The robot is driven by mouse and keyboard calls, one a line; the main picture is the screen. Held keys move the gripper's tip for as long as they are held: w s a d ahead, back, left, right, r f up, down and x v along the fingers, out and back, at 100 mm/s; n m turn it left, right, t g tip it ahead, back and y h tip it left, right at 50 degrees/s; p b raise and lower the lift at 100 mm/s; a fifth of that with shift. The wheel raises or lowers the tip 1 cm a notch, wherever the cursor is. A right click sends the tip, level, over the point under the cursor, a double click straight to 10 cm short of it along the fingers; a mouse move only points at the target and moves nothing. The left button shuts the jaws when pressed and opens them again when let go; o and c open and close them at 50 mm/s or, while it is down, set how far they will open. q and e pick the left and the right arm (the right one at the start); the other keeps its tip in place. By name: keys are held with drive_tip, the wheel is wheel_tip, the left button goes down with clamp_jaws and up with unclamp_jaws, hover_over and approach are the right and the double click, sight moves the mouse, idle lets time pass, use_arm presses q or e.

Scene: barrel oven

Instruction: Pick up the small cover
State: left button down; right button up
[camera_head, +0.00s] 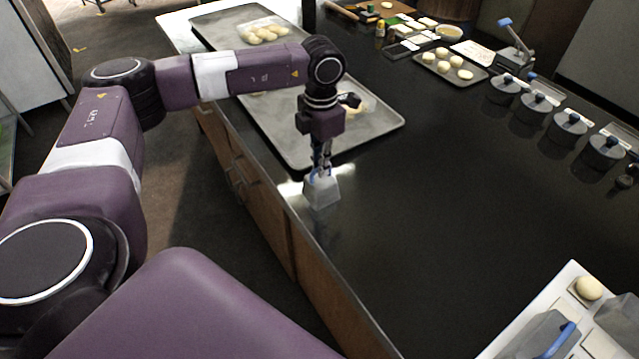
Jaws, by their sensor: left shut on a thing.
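The small cover (322,191) is a light grey, box-like piece that narrows toward its top, with a bit of blue at its handle. It is near the left edge of the dark counter, just in front of the large tray. My left gripper (321,168) points down from above and is shut on the cover's handle. I cannot tell whether the cover touches the counter or hangs just above it. My right gripper is not in view.
A large metal tray (372,128) lies behind the cover. Several grey pots with blue knobs (568,128) line the right side. At bottom right is a white board (505,345) with a dough ball (588,287) and a grey blue-handled cover (540,335). The middle counter (450,200) is clear.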

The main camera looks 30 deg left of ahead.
use_arm(q)
drive_tip(key=shift+r, duration=0.1)
idle(0.3)
wheel_tip(320, 180, up, 7)
drive_tip(key=p, duration=0.5)
drive_tip(key=shift+r, duration=0.2)
wheel_tip(320, 180, up, 4)
drive_tip(key=shift+r+p, duration=0.2)
drive_tip(key=shift+p, duration=1)
